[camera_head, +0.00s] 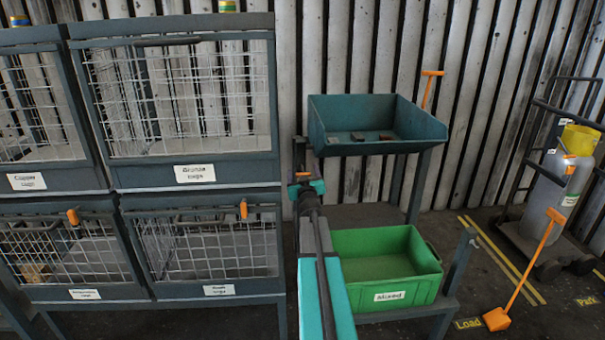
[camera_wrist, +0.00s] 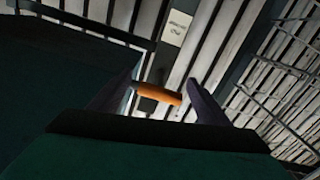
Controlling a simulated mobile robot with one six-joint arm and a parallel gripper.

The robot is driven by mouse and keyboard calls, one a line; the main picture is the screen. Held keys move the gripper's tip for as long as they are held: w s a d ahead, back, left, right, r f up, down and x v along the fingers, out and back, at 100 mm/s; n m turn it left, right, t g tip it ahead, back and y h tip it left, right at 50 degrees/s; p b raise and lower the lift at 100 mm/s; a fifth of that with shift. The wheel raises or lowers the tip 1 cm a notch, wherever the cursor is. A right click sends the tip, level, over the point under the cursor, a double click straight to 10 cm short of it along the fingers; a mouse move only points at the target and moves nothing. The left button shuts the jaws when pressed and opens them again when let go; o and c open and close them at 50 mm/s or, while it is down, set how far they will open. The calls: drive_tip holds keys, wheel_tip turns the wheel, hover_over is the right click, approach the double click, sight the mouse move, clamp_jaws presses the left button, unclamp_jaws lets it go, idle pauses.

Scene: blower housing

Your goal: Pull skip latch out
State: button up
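The skip is a teal, open-topped bin (camera_head: 420,128) on a stand, with a few dark pieces inside. A short orange bar, which looks like the skip latch, lies near the skip's left side. It shows as a small orange spot (camera_head: 302,174) in the head view and as an orange bar (camera_wrist: 158,94) in the wrist view. My gripper (camera_head: 304,168) is at the skip's left side. In the wrist view its dark fingers (camera_wrist: 168,88) are spread, with the orange bar between them. The bar's right end appears apart from the right finger; contact at the left is unclear.
A green bin labelled Mixed (camera_head: 385,268) stands below the skip. Wire-fronted cages (camera_head: 185,100) stand close left of my arm. An orange lever (camera_head: 431,88) rises behind the skip. A long orange-handled lever (camera_head: 528,268) and a cylinder trolley (camera_head: 553,190) stand right.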

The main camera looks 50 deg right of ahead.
idle(0.3)
drive_tip(key=p+v, duration=0.1)
drive_tip(key=v, duration=1.2)
drive_tip(key=shift+s+a, duration=0.2)
drive_tip(key=shift+s, duration=0.05)
idle(0.3)
idle(0.6)
